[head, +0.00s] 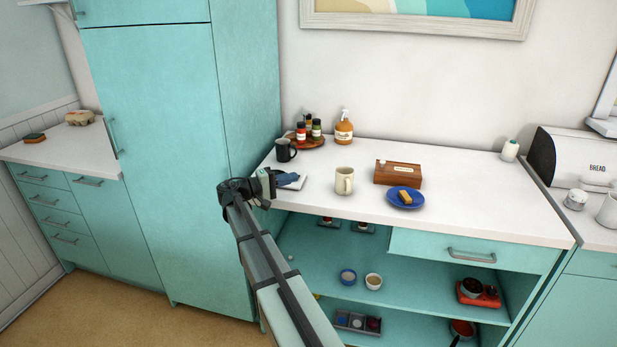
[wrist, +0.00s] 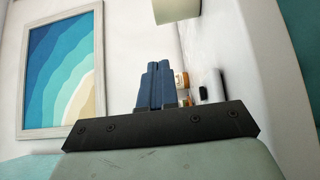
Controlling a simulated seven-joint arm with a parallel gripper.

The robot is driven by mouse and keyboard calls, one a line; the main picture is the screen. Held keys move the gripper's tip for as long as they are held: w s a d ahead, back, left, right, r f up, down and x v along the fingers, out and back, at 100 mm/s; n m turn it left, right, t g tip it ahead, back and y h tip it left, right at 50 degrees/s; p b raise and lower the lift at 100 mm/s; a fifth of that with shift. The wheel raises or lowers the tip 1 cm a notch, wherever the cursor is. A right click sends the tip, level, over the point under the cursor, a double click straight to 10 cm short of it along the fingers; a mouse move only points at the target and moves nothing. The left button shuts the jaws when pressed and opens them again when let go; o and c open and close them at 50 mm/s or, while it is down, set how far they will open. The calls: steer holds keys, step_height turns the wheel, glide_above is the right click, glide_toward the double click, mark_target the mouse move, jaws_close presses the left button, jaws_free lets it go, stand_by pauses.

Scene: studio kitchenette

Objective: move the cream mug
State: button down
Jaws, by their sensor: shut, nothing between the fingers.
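The cream mug (head: 343,181) stands upright on the white counter (head: 470,190), near its front edge. Part of a cream shape, which looks like this mug (wrist: 177,10), is cut off by the top edge of the wrist view. My gripper (head: 295,178) is to the left of the mug in the head view, apart from it, near the counter's front left corner. Its blue fingers (wrist: 154,85) are together in the wrist view, with nothing between them.
A black mug (head: 285,150) stands just behind my gripper. A flat white item (head: 298,185) lies beneath it. A wooden box (head: 398,172) and a blue plate (head: 407,201) with a yellow piece are right of the cream mug. Bottles stand behind.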

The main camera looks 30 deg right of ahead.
mark_target(346, 176)
steer(key=d, duration=0.9)
steer(key=shift+s+d, duration=0.25)
steer(key=shift+s, duration=0.1)
steer(key=shift+s+d, duration=0.7)
steer(key=shift+s, duration=0.25)
steer(key=shift+s+d, duration=0.55)
steer(key=s+d, duration=0.3)
steer(key=s, duration=0.1)
steer(key=s+d, duration=0.4)
steer(key=shift+s+d, duration=0.2)
steer(key=shift+w, duration=0.1)
steer(key=w+a, duration=0.2)
steer(key=w, duration=0.1)
steer(key=shift+w+a, duration=0.15)
steer(key=shift+a, duration=0.25)
steer(key=a, duration=1)
steer(key=shift+w, duration=0.1)
